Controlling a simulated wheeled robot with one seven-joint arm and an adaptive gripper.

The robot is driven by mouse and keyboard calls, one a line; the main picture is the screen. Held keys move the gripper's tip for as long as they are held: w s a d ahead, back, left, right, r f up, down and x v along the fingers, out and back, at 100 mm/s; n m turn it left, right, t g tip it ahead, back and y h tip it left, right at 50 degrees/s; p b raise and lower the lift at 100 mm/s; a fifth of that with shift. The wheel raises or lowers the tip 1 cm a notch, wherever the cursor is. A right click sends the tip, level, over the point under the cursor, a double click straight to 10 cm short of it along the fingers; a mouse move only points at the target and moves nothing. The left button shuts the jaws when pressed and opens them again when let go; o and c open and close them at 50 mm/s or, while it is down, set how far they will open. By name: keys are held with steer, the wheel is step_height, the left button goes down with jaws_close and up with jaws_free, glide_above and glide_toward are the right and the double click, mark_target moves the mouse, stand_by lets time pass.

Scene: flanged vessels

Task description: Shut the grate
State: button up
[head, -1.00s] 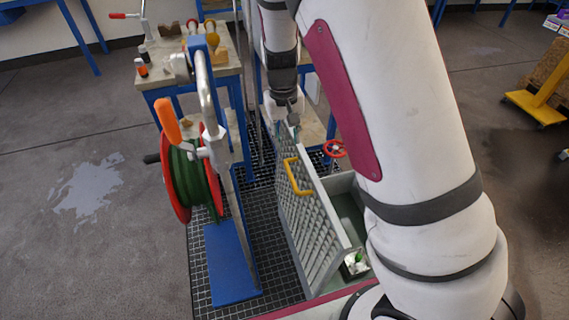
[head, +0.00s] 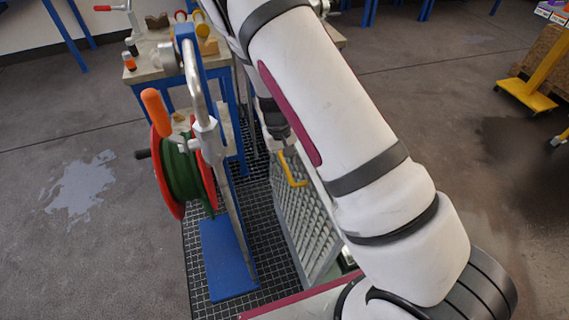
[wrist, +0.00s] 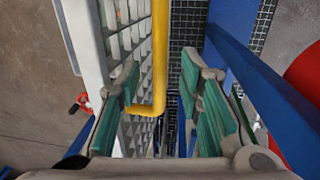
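The grate (head: 308,225) is a pale lattice panel standing upright over the black floor grid in the head view. Its upper and right parts are hidden behind my arm. Its yellow handle (head: 292,170) sticks out on the left face. In the wrist view the grate (wrist: 125,35) is at the left and the handle (wrist: 159,50) runs down between my fingers. My gripper (wrist: 160,72) is open, with the handle nearer the left finger and a clear gap to the right one. In the head view my gripper (head: 283,140) is at the handle's upper end, its fingers barely visible.
A hose reel (head: 182,175) with red rims and an orange-handled lever (head: 155,112) stands close on the left, by a blue post (wrist: 265,80). A cluttered workbench (head: 150,68) is behind. A red handwheel (wrist: 82,102) shows beyond the grate.

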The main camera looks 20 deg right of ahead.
steer(key=shift+d+f, duration=0.1)
steer(key=shift+f, duration=0.75)
steer(key=shift+c, duration=0.3)
jaws_close()
